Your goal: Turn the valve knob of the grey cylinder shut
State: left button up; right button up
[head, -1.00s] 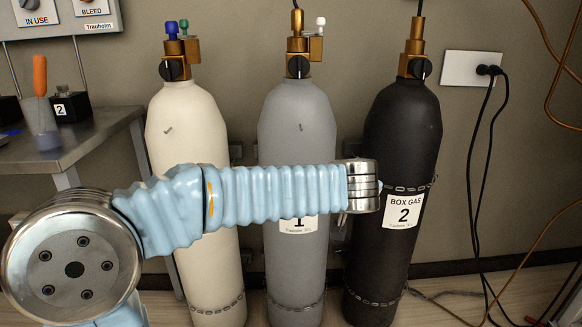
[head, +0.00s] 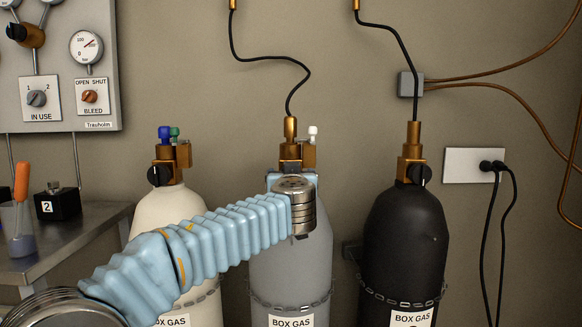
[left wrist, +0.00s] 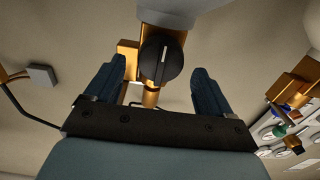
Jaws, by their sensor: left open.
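The grey cylinder (head: 290,262) stands in the middle with a brass valve (head: 290,130) on top. Its black valve knob (left wrist: 161,62) shows in the left wrist view, its pale pointer line roughly upright in that picture. My left gripper (left wrist: 159,67) is open, with one dark finger on each side of the knob and a visible gap on both sides. The fingers do not look in contact with it. In the head view my left gripper (head: 291,177) is in front of the cylinder's neck and hides the knob. My right gripper is not in view.
A cream cylinder (head: 150,210) stands on the left and a black cylinder (head: 404,245) on the right. Black hoses rise from the grey and black cylinders. A steel bench (head: 60,240) and a gauge panel (head: 60,110) are at the left, a wall socket (head: 462,165) at the right.

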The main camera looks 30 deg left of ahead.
pick_arm(q)
jog(key=shift+x, duration=0.95)
jog(key=shift+c, duration=0.5)
jog(key=c, duration=0.9)
jog(key=shift+f, duration=0.1)
